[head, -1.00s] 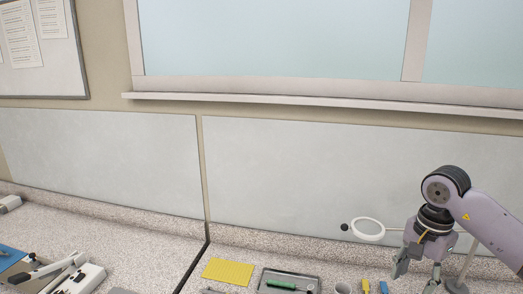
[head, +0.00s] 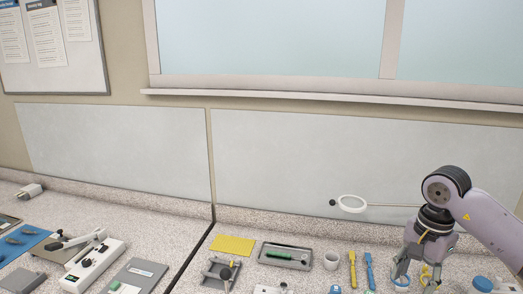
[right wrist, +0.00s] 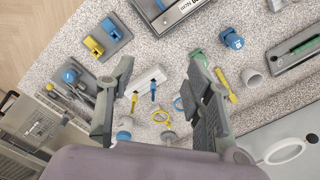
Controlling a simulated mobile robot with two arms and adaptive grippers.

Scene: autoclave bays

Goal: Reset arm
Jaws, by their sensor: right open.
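My right gripper (head: 420,272) reaches in from the right in the head view, above the counter. Its two fingers are spread apart and nothing is held between them. In the right wrist view the open fingers (right wrist: 160,75) frame a pale block with a blue and a yellow tool (right wrist: 133,101) on the counter below. A yellow ring-handled tool (right wrist: 161,117) also lies below, between the fingers. My left gripper is not in view.
A magnifier ring (head: 352,204) stands left of the right gripper. The counter holds a yellow pad (head: 232,245), a grey tray (head: 262,259) with a green item, a white cup (head: 331,260) and a white device (head: 93,266). Bare counter (head: 165,240) shows along the wall.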

